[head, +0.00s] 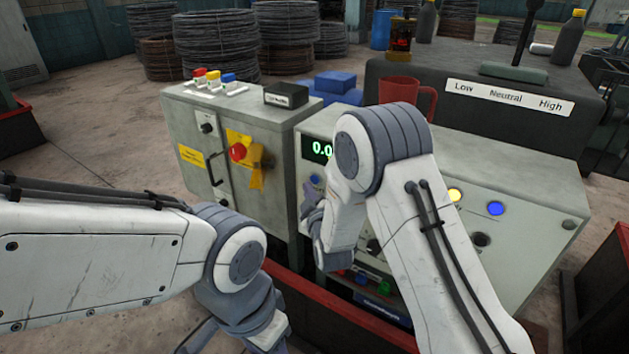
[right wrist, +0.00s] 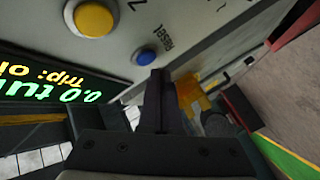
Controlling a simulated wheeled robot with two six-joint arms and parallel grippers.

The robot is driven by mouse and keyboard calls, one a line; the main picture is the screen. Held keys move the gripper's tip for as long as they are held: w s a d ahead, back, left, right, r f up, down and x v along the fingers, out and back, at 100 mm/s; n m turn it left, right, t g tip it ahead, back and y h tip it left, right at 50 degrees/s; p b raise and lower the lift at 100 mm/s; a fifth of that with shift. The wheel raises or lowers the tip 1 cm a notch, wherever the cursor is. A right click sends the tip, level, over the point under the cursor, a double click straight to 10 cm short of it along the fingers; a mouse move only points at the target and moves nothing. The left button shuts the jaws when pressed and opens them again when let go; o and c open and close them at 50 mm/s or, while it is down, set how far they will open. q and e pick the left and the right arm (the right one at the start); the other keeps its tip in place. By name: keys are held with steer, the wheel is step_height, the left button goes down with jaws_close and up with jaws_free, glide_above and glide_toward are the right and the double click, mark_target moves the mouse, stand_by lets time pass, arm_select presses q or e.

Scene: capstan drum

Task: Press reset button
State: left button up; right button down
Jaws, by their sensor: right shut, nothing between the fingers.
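The reset button (head: 315,180) is a small round blue button on the grey control panel, below the green-digit display. In the right wrist view the blue button (right wrist: 146,57) has the word "Reset" beside it. My right gripper (head: 311,207) is at the front of the panel, just below the button in the head view. In the right wrist view its shut, empty fingers (right wrist: 158,76) end close to the button's lower edge; I cannot tell whether they touch it. The left arm is at lower left, and its jaws are out of view.
A large yellow button (right wrist: 93,19) and the display (right wrist: 45,85) are near the reset button. A grey cabinet with a red knob (head: 238,152) stands to the left. A red mug (head: 405,92) stands behind the panel. A red-rimmed bin (head: 345,322) is in front.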

steer(key=shift+d, duration=0.1)
steer(key=shift+w+d, duration=0.2)
steer(key=shift+w, duration=0.15)
steer(key=shift+w+d+b, duration=0.25)
steer(key=shift+w+b, duration=0.1)
stand_by(0.9)
steer(key=shift+s+a, duration=0.5)
steer(key=shift+s, duration=0.2)
steer(key=s+a, duration=0.1)
steer(key=s, duration=0.1)
steer(key=s+a+b, duration=0.1)
steer(key=s+a, duration=0.1)
stand_by(0.6)
steer(key=shift+r, duration=0.1)
stand_by(0.4)
